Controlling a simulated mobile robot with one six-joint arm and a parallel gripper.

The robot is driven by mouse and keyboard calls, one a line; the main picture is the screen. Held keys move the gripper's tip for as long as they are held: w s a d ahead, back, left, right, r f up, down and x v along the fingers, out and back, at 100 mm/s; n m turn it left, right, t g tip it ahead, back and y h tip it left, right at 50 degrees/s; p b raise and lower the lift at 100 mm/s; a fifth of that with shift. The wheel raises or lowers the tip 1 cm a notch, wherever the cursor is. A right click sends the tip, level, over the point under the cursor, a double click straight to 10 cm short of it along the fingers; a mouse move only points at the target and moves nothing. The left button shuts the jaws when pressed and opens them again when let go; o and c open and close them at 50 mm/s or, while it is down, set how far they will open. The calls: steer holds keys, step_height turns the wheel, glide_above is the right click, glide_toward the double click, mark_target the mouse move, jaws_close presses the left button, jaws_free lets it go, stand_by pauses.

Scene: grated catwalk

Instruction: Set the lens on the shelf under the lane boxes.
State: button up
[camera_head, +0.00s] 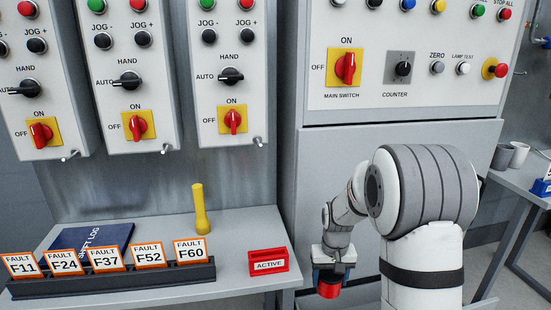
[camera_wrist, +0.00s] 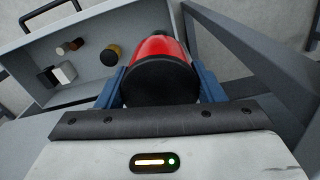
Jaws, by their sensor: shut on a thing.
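My gripper (camera_head: 329,268) is shut on the red lens (camera_head: 328,290), which hangs below it beside the right end of the shelf, over no surface I can make out in the head view. In the wrist view the lens (camera_wrist: 158,50) is red with a broad black end, between blue fingers. The grey shelf (camera_head: 232,233) is under the lane boxes (camera_head: 232,75) at the left. Part of the lens is hidden by the gripper.
The shelf bears a shift log (camera_head: 90,243), a yellow cylinder (camera_head: 200,212), a rack of fault cards (camera_head: 120,282) and a red ACTIVE holder (camera_head: 268,262). Bare shelf lies around the yellow cylinder. An open drawer (camera_wrist: 35,45) with several small parts shows in the wrist view.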

mark_target(333, 278)
step_height(333, 278, up, 16)
steer(key=s+p, duration=0.2)
steer(key=p, duration=2.3)
steer(key=shift+s+p, duration=0.2)
steer(key=shift+p, duration=0.1)
steer(key=shift+d, duration=0.1)
